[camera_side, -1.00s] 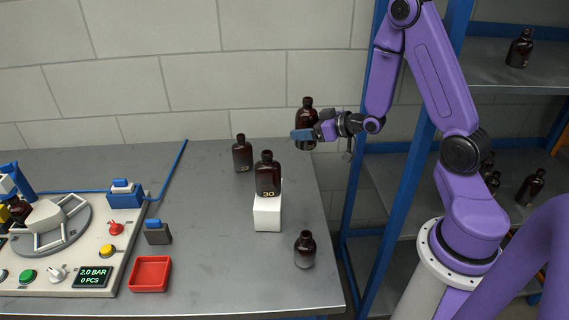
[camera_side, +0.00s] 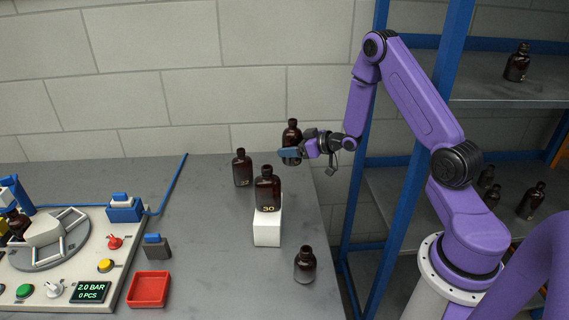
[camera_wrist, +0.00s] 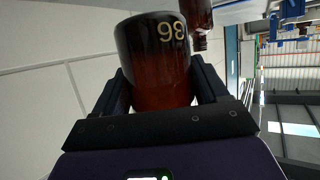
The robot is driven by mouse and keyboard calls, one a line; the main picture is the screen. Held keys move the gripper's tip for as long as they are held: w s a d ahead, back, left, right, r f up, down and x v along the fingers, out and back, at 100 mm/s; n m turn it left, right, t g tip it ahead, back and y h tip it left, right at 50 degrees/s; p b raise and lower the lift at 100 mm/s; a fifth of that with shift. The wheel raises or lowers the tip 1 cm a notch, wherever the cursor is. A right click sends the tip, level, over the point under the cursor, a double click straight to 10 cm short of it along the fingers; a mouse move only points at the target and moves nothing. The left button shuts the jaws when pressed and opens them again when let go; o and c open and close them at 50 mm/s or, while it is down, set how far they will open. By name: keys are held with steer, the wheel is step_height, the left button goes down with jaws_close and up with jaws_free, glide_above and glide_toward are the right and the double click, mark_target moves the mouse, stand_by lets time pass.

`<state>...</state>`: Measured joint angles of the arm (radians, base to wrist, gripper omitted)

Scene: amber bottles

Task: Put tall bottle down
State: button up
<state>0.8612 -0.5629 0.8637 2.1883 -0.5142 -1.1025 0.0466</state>
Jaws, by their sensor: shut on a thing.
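The tall bottle (camera_side: 292,134) is brown amber glass with a dark neck, upright at the back right of the grey table (camera_side: 205,255). My gripper (camera_side: 290,153) reaches in from the right and is shut around its lower body. In the wrist view, the bottle (camera_wrist: 155,60) fills the space between my gripper's fingers (camera_wrist: 160,90), and a pale number shows on it upside down. I cannot tell whether its base touches the table.
An amber bottle (camera_side: 242,168) stands to the left. Another (camera_side: 267,187), marked 30, stands on a white block (camera_side: 267,229). A shorter bottle (camera_side: 305,266) is near the front right. A red tray (camera_side: 149,290) lies front left. The blue-posted shelf (camera_side: 405,185) is at right.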

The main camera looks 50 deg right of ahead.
steer(key=w+f, duration=0.2)
steer(key=w+d+f, duration=0.1)
steer(key=w+f, duration=0.1)
steer(key=f, duration=0.1)
steer(key=shift+f, duration=0.15)
steer(key=shift+w+d+f, duration=0.1)
steer(key=shift+w+f, duration=0.1)
steer(key=shift+f, duration=1.45)
steer(key=shift+f, duration=0.15)
steer(key=o, duration=1.2)
